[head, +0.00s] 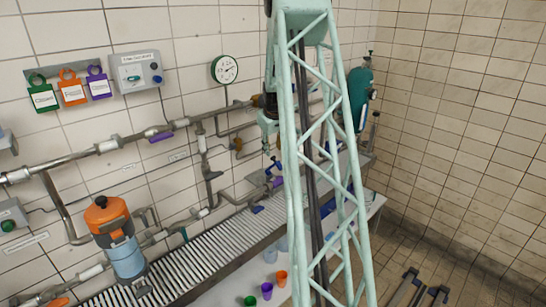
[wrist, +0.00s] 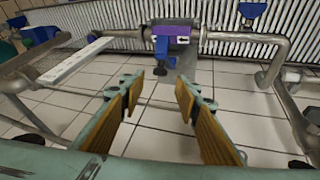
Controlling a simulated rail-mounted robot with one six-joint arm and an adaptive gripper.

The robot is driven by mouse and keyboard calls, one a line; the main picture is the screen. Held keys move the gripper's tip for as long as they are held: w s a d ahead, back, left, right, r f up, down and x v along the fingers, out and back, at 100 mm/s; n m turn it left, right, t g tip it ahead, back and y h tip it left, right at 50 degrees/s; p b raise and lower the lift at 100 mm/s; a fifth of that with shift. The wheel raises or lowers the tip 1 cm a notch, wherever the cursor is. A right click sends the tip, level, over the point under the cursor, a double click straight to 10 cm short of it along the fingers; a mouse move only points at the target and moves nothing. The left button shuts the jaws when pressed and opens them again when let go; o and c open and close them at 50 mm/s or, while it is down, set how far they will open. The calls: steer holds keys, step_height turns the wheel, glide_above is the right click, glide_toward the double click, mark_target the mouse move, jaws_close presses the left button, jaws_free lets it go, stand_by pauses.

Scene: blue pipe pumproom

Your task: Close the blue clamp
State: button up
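My gripper (wrist: 158,88) is open and empty in the wrist view, with yellow pads on both fingers. A blue clamp-like part (wrist: 162,46) sits on a horizontal pipe just beyond the gap between the fingertips, beside a purple block (wrist: 181,33) with a white label. A dark knob hangs below the blue part. The fingers appear apart from it. In the head view my gripper (head: 270,158) is small, near a blue part (head: 277,168) and a purple part on the pipework. Whether the clamp is open or shut cannot be told.
Other blue parts show in the wrist view at the upper left (wrist: 36,34) and top right (wrist: 252,12). Grey pipes (wrist: 278,62) run on both sides. The head view shows an orange-topped cylinder (head: 110,218), a slatted grate (head: 215,248) and several coloured cups.

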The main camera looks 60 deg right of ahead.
mark_target(273, 157)
steer(key=shift+x, duration=3.3)
jaws_close()
